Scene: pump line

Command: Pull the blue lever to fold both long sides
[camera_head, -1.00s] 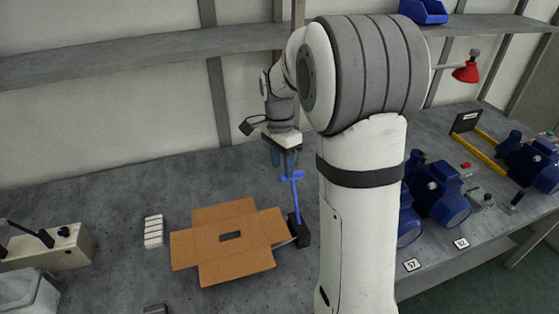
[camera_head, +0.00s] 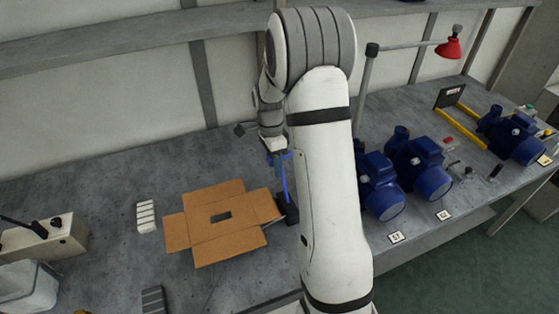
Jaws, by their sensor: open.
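The blue lever (camera_head: 285,183) stands up from its dark base (camera_head: 291,212) at the right edge of the flat cardboard box blank (camera_head: 222,236). The blank lies on the bench with its flaps spread flat and a dark slot in its middle. My gripper (camera_head: 278,163) is at the top of the lever, with its fingers pointing down. It is open. My arm partly hides the base, and I cannot tell whether the fingers touch the lever.
Small white blocks (camera_head: 146,216) lie left of the blank. A beige control box (camera_head: 48,243) and a clear bin (camera_head: 28,287) are at the far left. Blue pumps (camera_head: 420,165) and a red lamp (camera_head: 449,48) stand at the right. Bare bench lies behind the blank.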

